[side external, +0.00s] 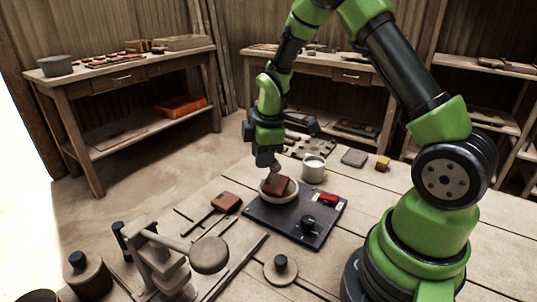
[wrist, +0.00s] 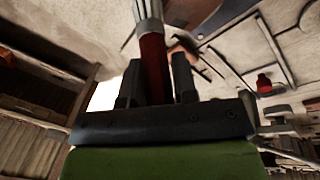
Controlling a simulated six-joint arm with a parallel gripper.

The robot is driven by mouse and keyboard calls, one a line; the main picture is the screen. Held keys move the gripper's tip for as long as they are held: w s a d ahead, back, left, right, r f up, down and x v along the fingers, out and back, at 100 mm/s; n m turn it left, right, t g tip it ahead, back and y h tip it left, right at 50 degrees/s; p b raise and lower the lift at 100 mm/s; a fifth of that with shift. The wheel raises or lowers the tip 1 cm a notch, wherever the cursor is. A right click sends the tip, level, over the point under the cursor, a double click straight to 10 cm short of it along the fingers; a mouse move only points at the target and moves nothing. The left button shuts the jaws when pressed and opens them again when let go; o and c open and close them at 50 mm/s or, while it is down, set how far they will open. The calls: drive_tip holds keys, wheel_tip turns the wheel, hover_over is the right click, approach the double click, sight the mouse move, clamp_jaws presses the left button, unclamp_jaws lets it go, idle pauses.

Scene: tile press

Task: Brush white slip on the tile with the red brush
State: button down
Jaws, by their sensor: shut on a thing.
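In the wrist view, my gripper (wrist: 157,80) is shut on a red brush (wrist: 152,62). Its pale end (wrist: 147,12) points away from the jaws. In the side view, my gripper (side external: 268,160) is above a reddish-brown square block (side external: 275,187), which looks like the tile. The block sits tilted in or over a white bowl (side external: 293,197); I cannot tell exactly how it rests. The brush is too small or hidden to make out there. A pale cup (side external: 313,172) with whitish content, perhaps the slip, stands right of my gripper.
A dark board (side external: 265,221) under the bowl carries a red item (side external: 327,198) and a black knob (side external: 308,222). A reddish paddle-like piece (side external: 226,201) lies left. A wooden press-like device (side external: 165,262) stands front left. A round lidded piece (side external: 281,270) lies in front.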

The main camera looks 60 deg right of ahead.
drive_tip(key=shift+s+a, duration=0.2)
drive_tip(key=shift+a, duration=0.35)
drive_tip(key=shift+s+a, duration=0.15)
drive_tip(key=shift+a, duration=0.4)
drive_tip(key=shift+d, duration=0.85)
drive_tip(key=d, duration=0.2)
drive_tip(key=d+f, duration=0.1)
drive_tip(key=d, duration=0.1)
drive_tip(key=shift+w, duration=0.15)
drive_tip(key=shift+s+d+f, duration=0.35)
drive_tip(key=shift+s, duration=0.05)
drive_tip(key=shift+w+a+f, duration=0.1)
drive_tip(key=shift+a+f, duration=0.15)
drive_tip(key=shift+a, duration=0.35)
drive_tip(key=shift+a+f, duration=0.2)
drive_tip(key=shift+a, duration=0.4)
drive_tip(key=shift+a+f, duration=0.15)
drive_tip(key=shift+a, duration=0.55)
drive_tip(key=shift+a+r, duration=1.15)
drive_tip(key=shift+a, duration=0.05)
drive_tip(key=shift+r, duration=0.35)
drive_tip(key=shift+d, duration=0.8)
drive_tip(key=d, duration=0.1)
drive_tip(key=d+f, duration=0.1)
drive_tip(key=d, duration=0.1)
drive_tip(key=d+f, duration=0.1)
drive_tip(key=shift+d, duration=0.3)
wheel_tip(320, 180, up, 9)
drive_tip(key=shift+f, duration=0.15)
